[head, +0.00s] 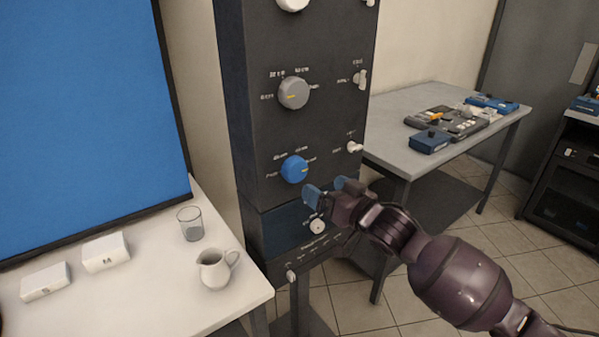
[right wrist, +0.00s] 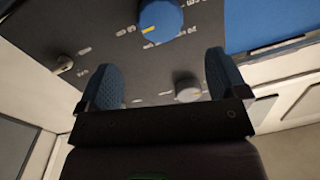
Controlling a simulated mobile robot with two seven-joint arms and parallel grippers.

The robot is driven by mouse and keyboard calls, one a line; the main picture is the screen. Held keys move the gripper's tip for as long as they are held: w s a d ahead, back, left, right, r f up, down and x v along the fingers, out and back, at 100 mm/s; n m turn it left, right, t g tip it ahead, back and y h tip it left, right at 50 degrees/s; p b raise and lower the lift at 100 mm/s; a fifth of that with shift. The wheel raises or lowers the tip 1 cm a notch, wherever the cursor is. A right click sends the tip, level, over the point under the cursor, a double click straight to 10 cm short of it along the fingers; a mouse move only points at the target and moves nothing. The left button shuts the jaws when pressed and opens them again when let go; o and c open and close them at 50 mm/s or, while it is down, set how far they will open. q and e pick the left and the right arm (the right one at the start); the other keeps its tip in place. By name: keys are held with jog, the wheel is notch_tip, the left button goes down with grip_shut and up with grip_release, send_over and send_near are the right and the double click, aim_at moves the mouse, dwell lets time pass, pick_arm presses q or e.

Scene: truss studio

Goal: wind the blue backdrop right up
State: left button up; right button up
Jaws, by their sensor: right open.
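The blue backdrop (head: 85,110) hangs at the left in the head view, its dark bottom bar low over the white table. Part of it also shows in the right wrist view (right wrist: 262,20). A blue knob (head: 294,169) with a yellow mark sits on the dark control column; it also shows at the top of the right wrist view (right wrist: 160,18). My right gripper (head: 328,190) is open and empty, just below and right of the blue knob, apart from it. Its two blue fingers (right wrist: 163,78) show in the right wrist view. My left gripper is not in view.
The dark column (head: 250,120) also bears a grey knob (head: 293,94), a small white knob (head: 317,226) and side switches. A glass (head: 190,223), a jug (head: 214,268) and two white blocks stand on the white table (head: 150,310). A grey table (head: 400,102) stands right.

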aim_at(299, 171)
jog(key=b+x, duration=0.1)
jog(key=x, duration=0.8)
jog(key=shift+w+a, duration=0.15)
jog(key=c, duration=0.9)
